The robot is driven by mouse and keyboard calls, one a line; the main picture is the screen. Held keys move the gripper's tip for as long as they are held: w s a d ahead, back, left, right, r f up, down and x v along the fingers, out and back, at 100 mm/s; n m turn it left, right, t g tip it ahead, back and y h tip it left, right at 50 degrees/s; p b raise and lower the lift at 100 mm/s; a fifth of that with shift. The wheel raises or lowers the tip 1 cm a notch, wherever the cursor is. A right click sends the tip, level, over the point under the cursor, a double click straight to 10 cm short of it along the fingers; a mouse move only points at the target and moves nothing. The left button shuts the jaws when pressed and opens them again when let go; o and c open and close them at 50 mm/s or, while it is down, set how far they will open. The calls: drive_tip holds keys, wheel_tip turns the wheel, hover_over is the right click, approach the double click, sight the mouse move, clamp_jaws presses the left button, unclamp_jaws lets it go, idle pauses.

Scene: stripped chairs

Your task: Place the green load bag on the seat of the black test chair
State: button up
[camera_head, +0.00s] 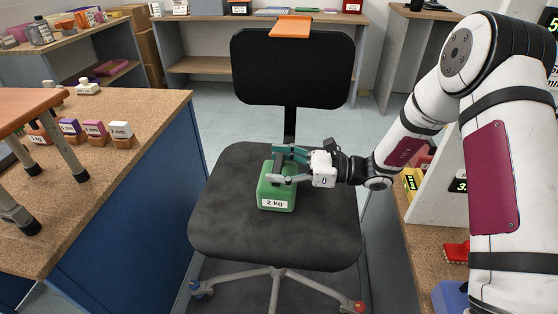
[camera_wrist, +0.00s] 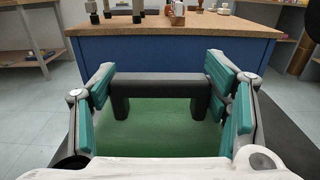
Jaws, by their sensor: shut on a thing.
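The green load bag (camera_head: 277,190), labelled 2 kg, is on or just above the seat of the black test chair (camera_head: 235,225), near the seat's middle. It looks upright; I cannot tell whether its underside bears on the seat. My gripper (camera_head: 283,166) reaches in from the right and is shut on the bag's dark handle. In the wrist view the handle (camera_wrist: 160,82) lies between the teal fingers, with the bag's green top (camera_wrist: 160,132) below. The chair's backrest (camera_head: 290,68) stands behind the bag, with an orange piece (camera_head: 291,27) on its top edge.
A blue bench with a cork top (camera_head: 120,165) stands left of the chair, bearing several small labelled blocks. A shelf unit with yellow and red items (camera_head: 413,180) is close on the right, beneath my arm. Shelves (camera_head: 205,65) line the back. Open floor (camera_head: 210,110) lies behind the chair.

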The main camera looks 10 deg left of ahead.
drive_tip(key=shift+r, duration=0.2)
drive_tip(key=o, duration=1.9)
drive_tip(key=shift+f, duration=0.2)
drive_tip(key=shift+o, duration=0.2)
drive_tip(key=shift+d+r, duration=0.1)
drive_tip(key=d+p, duration=0.2)
drive_tip(key=d, duration=1)
drive_tip(key=shift+s, duration=0.25)
drive_tip(key=shift+r, duration=0.1)
